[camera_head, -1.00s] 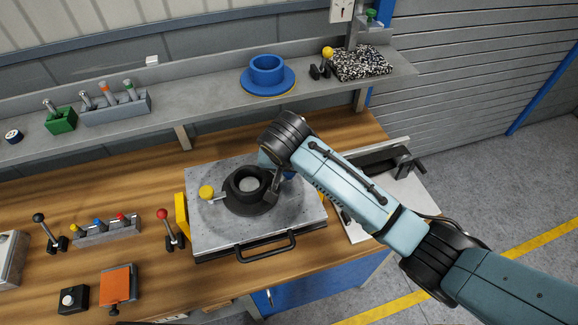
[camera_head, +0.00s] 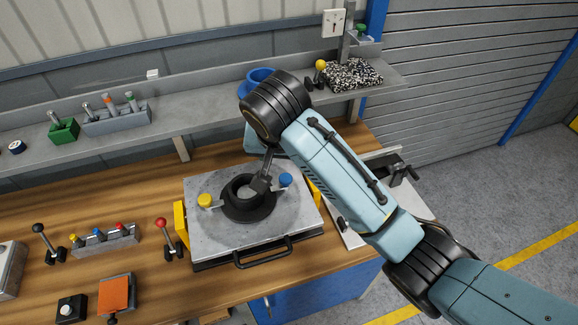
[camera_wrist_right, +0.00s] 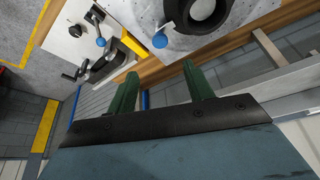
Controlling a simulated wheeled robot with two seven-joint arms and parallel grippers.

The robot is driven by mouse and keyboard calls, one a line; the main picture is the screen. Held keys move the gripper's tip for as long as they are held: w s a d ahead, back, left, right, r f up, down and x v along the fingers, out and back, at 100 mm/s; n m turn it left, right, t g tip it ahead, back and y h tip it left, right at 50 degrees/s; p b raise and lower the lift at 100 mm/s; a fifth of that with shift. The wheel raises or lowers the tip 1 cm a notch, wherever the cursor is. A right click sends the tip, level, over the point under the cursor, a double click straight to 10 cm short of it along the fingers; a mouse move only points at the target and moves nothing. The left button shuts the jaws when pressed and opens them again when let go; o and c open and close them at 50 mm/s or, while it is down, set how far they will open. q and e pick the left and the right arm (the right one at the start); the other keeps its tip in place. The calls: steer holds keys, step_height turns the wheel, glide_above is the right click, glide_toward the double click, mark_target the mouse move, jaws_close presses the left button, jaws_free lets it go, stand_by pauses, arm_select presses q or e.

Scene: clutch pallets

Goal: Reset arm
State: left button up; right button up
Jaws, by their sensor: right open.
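My right arm comes in from the right in the head view, and its wrist is raised over the back of the workbench. My left gripper is out of view.
A blue flanged part (camera_head: 258,76) on the shelf (camera_head: 205,104) is partly hidden behind my wrist. A red-knobbed lever (camera_head: 162,224) stands left of the pallet. A vise-like fixture (camera_head: 392,172) is at the right.

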steer(key=shift+s+r, duration=0.1)
steer(key=shift+r, duration=0.2)
